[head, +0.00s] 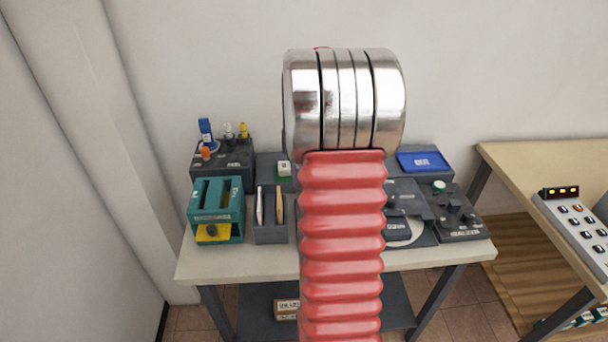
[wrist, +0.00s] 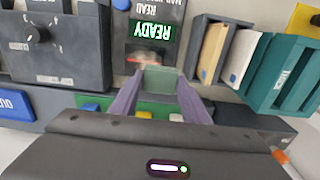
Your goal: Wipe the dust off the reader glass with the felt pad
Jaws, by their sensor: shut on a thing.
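In the wrist view, my gripper (wrist: 158,90) has two purple fingers shut on a grey-green block, which looks like the felt pad (wrist: 159,77). The pad is at the near end of a dark reader (wrist: 118,42) with a green READY display (wrist: 152,31). A small pale, reddish patch (wrist: 144,58), perhaps the reader glass, shows between display and pad. I cannot tell whether the pad touches it, and no dust can be made out. In the head view my own arm hides the gripper, pad and most of the reader.
A dark box with a knob (wrist: 55,45) stands left of the reader in the wrist view. An envelope holder (wrist: 215,50) and teal device (wrist: 285,75) stand right. In the head view, a blue tray (head: 424,161) lies at the back right of the table (head: 260,262).

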